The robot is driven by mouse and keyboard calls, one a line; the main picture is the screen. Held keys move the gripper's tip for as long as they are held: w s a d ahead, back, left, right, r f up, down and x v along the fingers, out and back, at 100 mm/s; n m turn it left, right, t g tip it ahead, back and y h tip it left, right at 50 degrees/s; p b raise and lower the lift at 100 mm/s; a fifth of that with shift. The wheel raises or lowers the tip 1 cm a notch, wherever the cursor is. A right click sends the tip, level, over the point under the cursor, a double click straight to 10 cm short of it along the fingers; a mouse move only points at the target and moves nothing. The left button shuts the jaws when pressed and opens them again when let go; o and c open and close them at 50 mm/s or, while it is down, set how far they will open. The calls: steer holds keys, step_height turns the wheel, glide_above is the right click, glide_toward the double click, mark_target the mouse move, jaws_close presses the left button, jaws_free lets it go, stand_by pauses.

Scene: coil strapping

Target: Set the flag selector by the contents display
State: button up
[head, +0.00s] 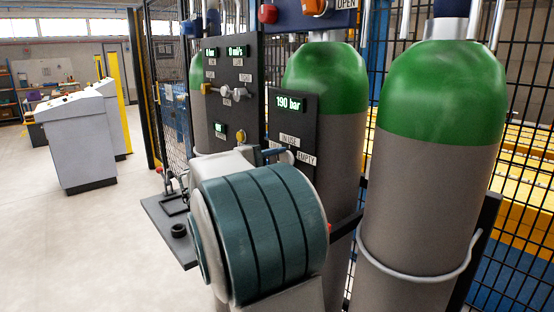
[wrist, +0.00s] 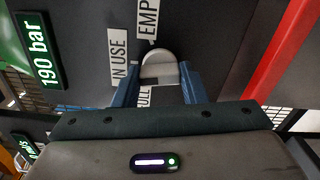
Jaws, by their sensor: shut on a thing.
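The contents display (head: 290,104) reads 190 bar in green on a dark panel; it also shows in the wrist view (wrist: 38,52), turned on its side. The flag selector (wrist: 160,66) is a pale, rounded piece on that panel, among labels IN USE (wrist: 118,58), EMPTY (wrist: 147,20) and FULL, which is partly covered. My gripper (wrist: 158,78) is shut on the selector, one blue finger on each side. Which label the selector points to I cannot tell. In the head view my arm hides most of the gripper and the selector.
Green-topped grey cylinders (head: 435,150) stand behind and right of the panel, before a mesh fence. A taller panel (head: 232,85) with small displays and knobs stands to the left. A red bar (wrist: 283,48) crosses the wrist view's right side. Open floor (head: 100,230) lies left.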

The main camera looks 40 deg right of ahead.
steer(key=n+p, duration=0.1)
steer(key=n, duration=0.1)
steer(key=n+p, duration=0.4)
steer(key=shift+r, duration=0.25)
steer(key=n+p, duration=0.3)
steer(key=shift+f, duration=0.1)
steer(key=shift+f+n+p, duration=0.1)
steer(key=shift+n+p, duration=0.45)
steer(key=shift+n, duration=0.15)
steer(key=shift+f+n, duration=0.1)
steer(key=shift+n, duration=0.2)
steer(key=o, duration=1)
steer(key=s+a+b, duration=0.1)
steer(key=a, duration=1.2)
steer(key=shift+a+b, duration=0.3)
steer(key=shift+a, duration=0.1)
